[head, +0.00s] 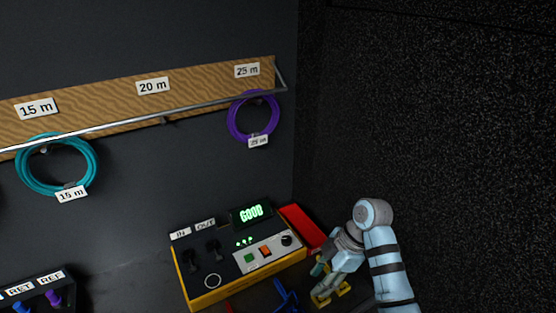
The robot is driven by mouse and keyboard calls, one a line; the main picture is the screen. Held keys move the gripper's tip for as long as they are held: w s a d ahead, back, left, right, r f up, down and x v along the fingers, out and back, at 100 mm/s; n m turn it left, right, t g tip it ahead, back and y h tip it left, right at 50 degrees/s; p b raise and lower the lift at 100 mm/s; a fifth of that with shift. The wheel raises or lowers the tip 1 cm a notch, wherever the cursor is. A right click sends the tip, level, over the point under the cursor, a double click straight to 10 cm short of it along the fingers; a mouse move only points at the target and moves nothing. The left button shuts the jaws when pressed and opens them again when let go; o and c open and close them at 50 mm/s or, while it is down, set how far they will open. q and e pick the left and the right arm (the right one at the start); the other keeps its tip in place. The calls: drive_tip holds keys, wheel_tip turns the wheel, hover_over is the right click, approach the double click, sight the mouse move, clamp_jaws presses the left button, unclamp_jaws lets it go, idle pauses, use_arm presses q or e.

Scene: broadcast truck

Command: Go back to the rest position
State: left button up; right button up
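My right arm comes in from the lower right, and its gripper (328,288) points down and left beside the right end of a yellow and black tester box (240,252). The gripper's fingers are small and partly overlapping, so I cannot tell whether they are open or shut, or whether anything is between them. My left gripper is not in view. The tester's display (251,213) reads "GOOD" in green, and small green lights glow below it. Labels "IN" and "OUT" stand above two dark sockets at its left.
A wooden rail labelled 15 m, 20 m and 25 m carries a teal cable coil (56,165) and a purple coil (253,117); none hangs under 20 m. A red tray (303,228), a blue object (286,296) and a REF connector panel (38,291) are near the tester.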

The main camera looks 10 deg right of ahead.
drive_tip(key=s+d+f+m+t+h, duration=0.2)
drive_tip(key=s+d+f+m, duration=0.2)
drive_tip(key=s+f+m, duration=0.6)
drive_tip(key=s+d+r+m+t+h, duration=0.1)
drive_tip(key=s+d+m+h, duration=0.15)
drive_tip(key=s, duration=0.45)
drive_tip(key=s+d+r+m+t+h, duration=0.1)
drive_tip(key=s+r+m, duration=0.1)
drive_tip(key=s+m, duration=0.35)
wheel_tip(320, 180, down, 20)
drive_tip(key=s+d+g, duration=0.2)
drive_tip(key=s, duration=0.1)
drive_tip(key=s+f+b, duration=0.1)
drive_tip(key=s+f, duration=1.2)
drive_tip(key=s, duration=0.1)
drive_tip(key=shift+d+f+n+g, duration=0.15)
drive_tip(key=shift+d+n+g, duration=0.15)
drive_tip(key=shift+d+g, duration=0.1)
